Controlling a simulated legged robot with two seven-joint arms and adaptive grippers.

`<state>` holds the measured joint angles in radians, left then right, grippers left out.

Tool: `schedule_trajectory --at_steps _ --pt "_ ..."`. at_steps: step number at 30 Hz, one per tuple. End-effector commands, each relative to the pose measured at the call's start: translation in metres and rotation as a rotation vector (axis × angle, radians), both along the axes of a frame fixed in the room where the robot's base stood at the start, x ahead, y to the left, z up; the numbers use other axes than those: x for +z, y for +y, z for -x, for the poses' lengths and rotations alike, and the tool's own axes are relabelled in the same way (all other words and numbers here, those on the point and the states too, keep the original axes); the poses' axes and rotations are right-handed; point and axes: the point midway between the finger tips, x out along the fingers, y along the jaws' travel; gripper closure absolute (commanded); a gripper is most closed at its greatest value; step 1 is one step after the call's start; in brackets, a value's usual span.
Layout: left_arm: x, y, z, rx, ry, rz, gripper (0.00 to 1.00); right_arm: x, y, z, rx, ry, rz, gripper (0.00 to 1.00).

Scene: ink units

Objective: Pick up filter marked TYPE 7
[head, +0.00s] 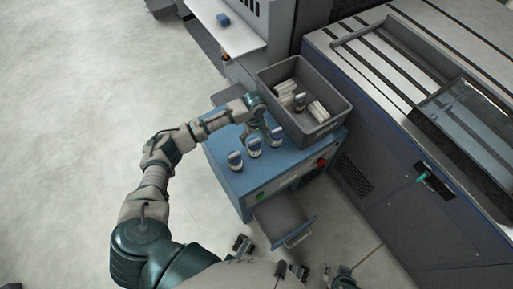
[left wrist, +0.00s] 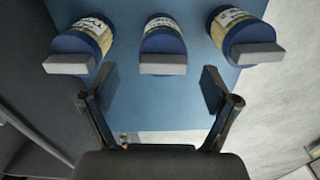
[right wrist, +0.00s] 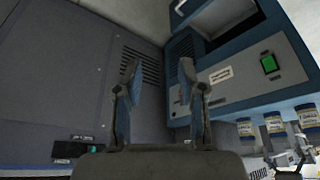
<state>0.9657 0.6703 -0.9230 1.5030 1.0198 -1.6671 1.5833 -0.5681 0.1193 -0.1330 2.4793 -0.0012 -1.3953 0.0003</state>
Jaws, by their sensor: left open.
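Three filters with blue caps, grey bar handles and pale labels stand in a row on the blue cabinet: left (head: 235,161), middle (head: 254,147) and right (head: 276,136). The left wrist view shows them at left (left wrist: 82,42), middle (left wrist: 162,42) and right (left wrist: 243,35). Their label text is too small to read, so I cannot tell which is TYPE 7. My left gripper (left wrist: 158,82) is open and empty, over the cabinet top close to the filters, with the middle one centred ahead of its fingers. My right gripper (right wrist: 158,72) is open and empty, low before the cabinet front.
The blue cabinet (head: 222,172) has an open drawer (head: 284,221) below. A grey bin (head: 333,122) with several pale cylinders stands behind the filters. A large grey machine (head: 375,150) is at the right. The floor at left is clear.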

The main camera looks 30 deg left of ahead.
Motion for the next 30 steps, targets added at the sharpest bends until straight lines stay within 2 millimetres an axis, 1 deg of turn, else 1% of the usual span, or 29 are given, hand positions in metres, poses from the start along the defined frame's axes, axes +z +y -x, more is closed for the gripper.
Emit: schedule_trajectory --at_steps 1,8,11,15,19,22,29,30 --pt "-0.006 0.001 0.000 0.000 0.001 -0.001 0.12 -0.001 0.002 -0.006 0.001 -0.027 -0.007 0.60" --pt "-0.016 0.000 0.000 0.000 -0.001 0.000 0.12 0.003 0.008 -0.022 0.007 -0.107 -0.026 0.60" --pt "-0.028 0.000 0.002 -0.001 0.001 -0.001 0.12 0.005 0.013 -0.037 0.010 -0.184 -0.045 0.60" --pt "-0.046 -0.001 0.003 -0.001 0.002 -0.001 0.12 0.013 0.022 -0.063 0.017 -0.323 -0.078 0.60" --pt "-0.059 -0.001 0.003 0.000 0.001 -0.002 0.12 0.022 0.028 -0.079 0.021 -0.425 -0.103 0.60" --pt "-0.063 -0.001 0.003 0.000 -0.002 -0.001 0.12 0.027 0.030 -0.084 0.022 -0.462 -0.113 0.60" --pt "-0.062 -0.001 0.003 -0.001 -0.003 0.000 0.12 0.030 0.031 -0.086 0.023 -0.471 -0.113 0.60" --pt "-0.062 -0.001 0.002 -0.001 -0.003 0.000 0.22 0.030 0.031 -0.086 0.023 -0.471 -0.113 0.60"
